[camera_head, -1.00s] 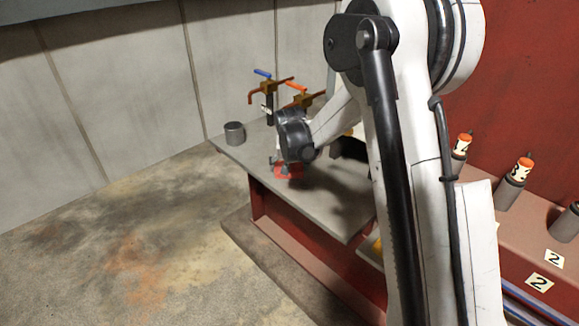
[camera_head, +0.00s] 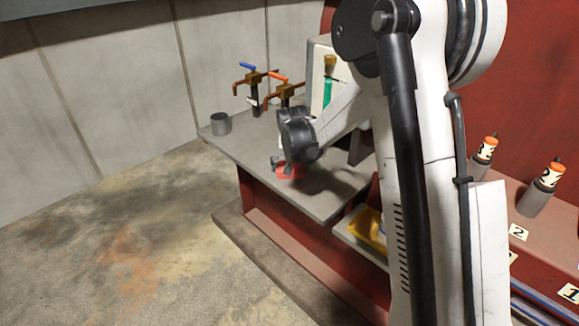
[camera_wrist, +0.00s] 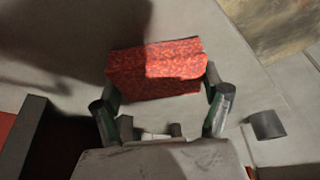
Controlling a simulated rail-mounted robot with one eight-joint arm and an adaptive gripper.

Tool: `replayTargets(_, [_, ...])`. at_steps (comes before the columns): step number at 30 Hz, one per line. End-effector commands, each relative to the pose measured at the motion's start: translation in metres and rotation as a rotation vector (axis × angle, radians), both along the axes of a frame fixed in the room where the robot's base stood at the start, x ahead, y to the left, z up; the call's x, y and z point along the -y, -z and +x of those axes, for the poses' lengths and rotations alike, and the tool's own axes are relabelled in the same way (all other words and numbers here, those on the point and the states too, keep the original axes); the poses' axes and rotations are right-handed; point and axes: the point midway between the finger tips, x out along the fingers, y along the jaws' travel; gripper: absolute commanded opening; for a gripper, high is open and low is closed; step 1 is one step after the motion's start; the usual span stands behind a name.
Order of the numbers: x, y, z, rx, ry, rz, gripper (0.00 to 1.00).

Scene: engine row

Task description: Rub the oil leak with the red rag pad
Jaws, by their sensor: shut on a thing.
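The red rag pad (camera_wrist: 150,82) is a speckled red block between the two fingers of my gripper (camera_wrist: 160,90) in the wrist view. My gripper is shut on it. In the head view the red pad (camera_head: 290,172) shows below my gripper (camera_head: 282,163), over the front part of the grey bench top (camera_head: 240,150). I cannot tell whether the pad touches the bench. I cannot make out the oil leak in either view; dark patches on the bench look like shadow.
A grey cup (camera_head: 221,123) stands at the bench's left corner. Behind are valves with a blue handle (camera_head: 247,66) and an orange handle (camera_head: 278,77), and a pale box (camera_head: 319,62). A yellow tray (camera_head: 369,231) sits lower right. Numbered orange-topped cylinders (camera_head: 541,187) stand right.

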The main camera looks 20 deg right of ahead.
Motion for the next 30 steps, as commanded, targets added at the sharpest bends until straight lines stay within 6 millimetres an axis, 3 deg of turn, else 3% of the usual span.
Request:
replayTargets(3, [0.001,-0.004,-0.001,0.0,0.0,0.0,0.36])
replayTargets(6, [0.001,-0.027,-0.002,0.0,0.0,0.0,0.36])
replayTargets(21, [0.001,-0.071,-0.001,0.0,0.001,0.0,0.36])
replayTargets(30, [0.001,-0.082,-0.001,0.0,0.001,0.0,0.36])
